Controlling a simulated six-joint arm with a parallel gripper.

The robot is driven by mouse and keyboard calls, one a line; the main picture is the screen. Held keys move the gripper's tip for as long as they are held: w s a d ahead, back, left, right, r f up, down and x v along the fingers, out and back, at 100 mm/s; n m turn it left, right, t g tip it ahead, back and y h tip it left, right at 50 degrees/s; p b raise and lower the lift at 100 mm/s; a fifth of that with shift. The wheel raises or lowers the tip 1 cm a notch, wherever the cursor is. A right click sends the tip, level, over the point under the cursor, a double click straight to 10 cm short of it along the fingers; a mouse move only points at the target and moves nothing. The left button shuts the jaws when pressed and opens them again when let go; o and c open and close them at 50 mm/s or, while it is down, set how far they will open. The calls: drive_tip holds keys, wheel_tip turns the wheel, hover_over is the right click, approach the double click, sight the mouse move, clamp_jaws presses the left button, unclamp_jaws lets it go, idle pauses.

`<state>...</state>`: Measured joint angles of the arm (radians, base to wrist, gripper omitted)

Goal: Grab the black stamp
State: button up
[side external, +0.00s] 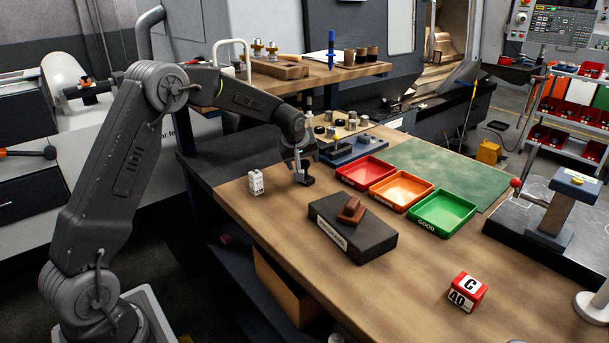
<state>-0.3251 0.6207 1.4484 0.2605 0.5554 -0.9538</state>
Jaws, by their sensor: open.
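A small black piece (307,181) sits at the wooden bench top, right under my gripper; it looks like the black stamp, but it is small and partly covered by my gripper. My gripper (300,174) points down over it with its fingers open, close to or around its upper part. I cannot tell whether the fingers touch it. A brown wooden stamp-like block (351,210) lies on a dark box (368,246) with a white label, to the right and nearer the camera.
A white block (256,182) with dark marks stands left of my gripper. Red (345,176), orange (382,195) and green (416,220) trays line the right. A red block (468,292) lies on the front right. The bench's left edge (233,217) is close; its front middle is clear.

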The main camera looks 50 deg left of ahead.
sight(304, 162)
drive_tip(key=x, duration=0.4)
drive_tip(key=shift+w, duration=0.15)
drive_tip(key=shift+c, duration=0.4)
drive_tip(key=c, duration=1)
